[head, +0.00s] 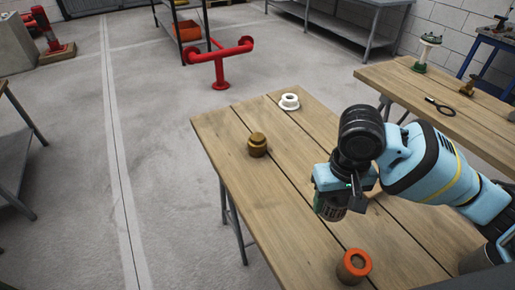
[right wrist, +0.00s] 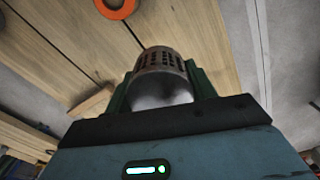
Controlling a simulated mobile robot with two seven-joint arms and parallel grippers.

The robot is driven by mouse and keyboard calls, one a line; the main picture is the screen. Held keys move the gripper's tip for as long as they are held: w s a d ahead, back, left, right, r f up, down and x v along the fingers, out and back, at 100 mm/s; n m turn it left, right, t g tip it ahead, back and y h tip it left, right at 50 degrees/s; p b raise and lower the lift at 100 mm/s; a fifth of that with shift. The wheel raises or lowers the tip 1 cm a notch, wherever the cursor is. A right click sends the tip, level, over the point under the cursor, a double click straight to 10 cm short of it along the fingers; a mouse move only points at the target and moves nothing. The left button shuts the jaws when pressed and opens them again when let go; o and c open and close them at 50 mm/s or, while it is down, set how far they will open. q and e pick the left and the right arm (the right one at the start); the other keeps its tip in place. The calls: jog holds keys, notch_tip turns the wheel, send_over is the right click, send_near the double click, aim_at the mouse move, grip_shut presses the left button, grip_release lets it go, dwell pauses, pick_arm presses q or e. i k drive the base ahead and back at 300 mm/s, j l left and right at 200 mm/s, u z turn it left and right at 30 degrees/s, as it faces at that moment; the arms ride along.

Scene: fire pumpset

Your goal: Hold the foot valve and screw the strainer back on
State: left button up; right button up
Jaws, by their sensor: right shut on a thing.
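My right gripper (head: 333,192) is over the wooden table and shut on the strainer (right wrist: 160,72), a grey metal cylinder with rows of slots. In the right wrist view the strainer sits between the green fingers of the gripper (right wrist: 160,88). In the head view the gripper and arm partly hide the strainer (head: 330,211). Two short fittings could be the foot valve, and I cannot tell which: a brass-brown one (head: 257,145) stands at the table's left, and one with an orange ring (head: 354,266) stands at the near edge. Neither touches the gripper. My left gripper is out of view.
A white flanged fitting (head: 289,102) stands at the far end of the table (head: 225,125). A second wooden table (head: 450,100) at right holds a green-and-white item (head: 427,52), a dark tool (head: 440,107) and a brass part (head: 468,87). A red pipe stand (head: 220,62) is on the floor beyond.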

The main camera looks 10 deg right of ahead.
aim_at(256, 143)
jog(key=i+j+z, duration=0.3)
jog(key=j+z, duration=0.25)
jog(key=j, duration=0.25)
jog(key=i+j+z, duration=0.1)
jog(key=j+z, duration=0.2)
jog(key=j, duration=0.15)
jog(key=j+z, duration=0.3)
jog(key=j, duration=0.15)
jog(key=i, duration=0.05)
